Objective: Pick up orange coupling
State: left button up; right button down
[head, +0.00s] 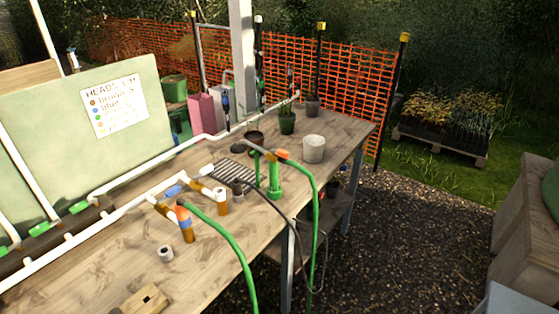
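An orange coupling (282,154) shows in the head view at the end of a green hose (308,177), beside a green upright stand (274,178) on the wooden workbench (215,262). A second orange piece (182,214) sits nearer, where another green hose (228,242) meets a blue-banded brown fitting (187,233). I cannot tell which of the two the task names. Neither of my grippers is in view.
White pipes with brown fittings (221,201) run along the bench. A dark hose (268,196) crosses the middle. The bench's front-left area is mostly clear.

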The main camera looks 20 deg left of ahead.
aim_at(183, 214)
jog(key=u, duration=1.25)
